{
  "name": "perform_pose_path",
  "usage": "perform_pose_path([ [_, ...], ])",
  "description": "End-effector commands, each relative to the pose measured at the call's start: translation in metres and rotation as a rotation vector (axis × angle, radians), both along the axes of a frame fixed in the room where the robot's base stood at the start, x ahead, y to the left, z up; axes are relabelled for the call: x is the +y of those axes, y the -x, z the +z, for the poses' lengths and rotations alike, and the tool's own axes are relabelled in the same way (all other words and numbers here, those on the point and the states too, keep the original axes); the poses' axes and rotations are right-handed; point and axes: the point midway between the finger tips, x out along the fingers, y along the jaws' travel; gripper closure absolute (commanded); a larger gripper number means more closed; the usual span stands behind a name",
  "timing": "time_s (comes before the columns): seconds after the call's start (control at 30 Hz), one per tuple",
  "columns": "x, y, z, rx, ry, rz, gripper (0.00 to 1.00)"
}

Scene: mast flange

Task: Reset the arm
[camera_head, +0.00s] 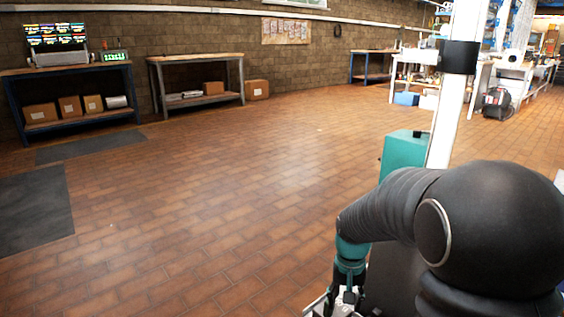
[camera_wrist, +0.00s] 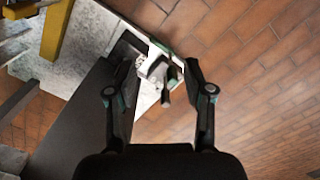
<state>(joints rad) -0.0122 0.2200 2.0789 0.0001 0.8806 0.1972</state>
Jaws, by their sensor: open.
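My arm fills the lower right of the head view, bent over and pointing down. My gripper (camera_head: 346,298) is at the bottom edge of that view, partly cut off. In the wrist view my gripper (camera_wrist: 160,75) is open, its two dark fingers apart. Between and beyond the fingers is a white and grey surface with a dark edge, with small light and dark parts on it. I cannot tell whether the fingers touch anything, but nothing is visibly clamped between them.
A blue-framed workbench (camera_head: 70,70) and a wooden bench (camera_head: 195,58) stand along the brick wall, with cardboard boxes (camera_head: 40,113) below. Dark mats (camera_head: 35,210) lie at left. A white table (camera_head: 415,57) stands at back right. The tiled floor in the middle is clear.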

Motion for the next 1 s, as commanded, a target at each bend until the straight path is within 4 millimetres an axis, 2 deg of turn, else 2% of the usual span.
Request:
perform_pose_path([
  [0.03, 0.000, 0.010, 0.015, -0.015, -0.001, 0.019, 0.48],
  [0.1, -0.001, 0.023, 0.030, -0.033, -0.002, 0.045, 0.48],
  [0.4, -0.002, 0.077, 0.085, -0.116, 0.002, 0.136, 0.48],
  [1.0, -0.004, 0.171, 0.170, -0.342, 0.024, 0.188, 0.48],
])
